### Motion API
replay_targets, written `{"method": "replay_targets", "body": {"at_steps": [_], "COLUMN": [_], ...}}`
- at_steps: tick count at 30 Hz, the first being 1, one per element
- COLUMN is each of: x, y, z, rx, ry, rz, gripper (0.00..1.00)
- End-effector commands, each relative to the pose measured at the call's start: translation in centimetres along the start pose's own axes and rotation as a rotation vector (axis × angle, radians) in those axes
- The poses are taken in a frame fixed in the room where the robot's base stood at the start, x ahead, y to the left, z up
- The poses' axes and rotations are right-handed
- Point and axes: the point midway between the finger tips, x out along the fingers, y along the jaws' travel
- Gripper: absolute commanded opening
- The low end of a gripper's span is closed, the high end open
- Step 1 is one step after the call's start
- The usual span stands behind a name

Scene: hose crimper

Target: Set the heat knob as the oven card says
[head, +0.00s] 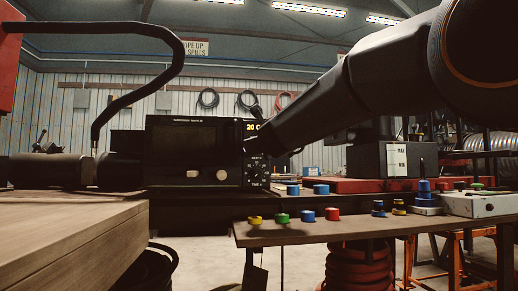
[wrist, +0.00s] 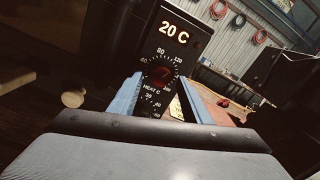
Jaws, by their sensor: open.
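The dark oven (head: 180,135) stands on the bench at left centre in the head view, its control panel on its right side. The display (wrist: 174,33) reads 20 C. Below it, in the wrist view, is the round heat knob (wrist: 160,76), dark with a reddish face, ringed by a white number scale. Its exact pointer setting is not clear. My gripper (wrist: 161,88) is open, its blue fingers on either side of the knob; I cannot tell whether they touch it. A lower dial is partly hidden by my gripper. No readable oven card shows.
A wooden shelf (head: 375,228) in front carries several coloured caps, among them a red one (head: 332,214). A wooden worktop (head: 70,225) fills the lower left. Two pale knobs, one here (head: 221,175), are on the oven's front.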

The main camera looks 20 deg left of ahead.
Motion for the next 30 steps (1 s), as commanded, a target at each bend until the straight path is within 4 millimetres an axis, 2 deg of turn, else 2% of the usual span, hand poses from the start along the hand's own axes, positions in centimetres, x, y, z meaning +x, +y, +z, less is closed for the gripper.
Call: {"method": "replay_targets", "body": {"at_steps": [15, 21, 30], "x": [-6.5, -7.5, -7.6], "y": [0.1, 0.1, 0.1], "z": [0.0, 0.0, 0.0], "rx": [0.000, 0.000, 0.000], "ry": [-0.001, 0.000, 0.000], "rz": [0.001, 0.001, 0.001], "gripper": [0.44, 0.44, 0.44]}}
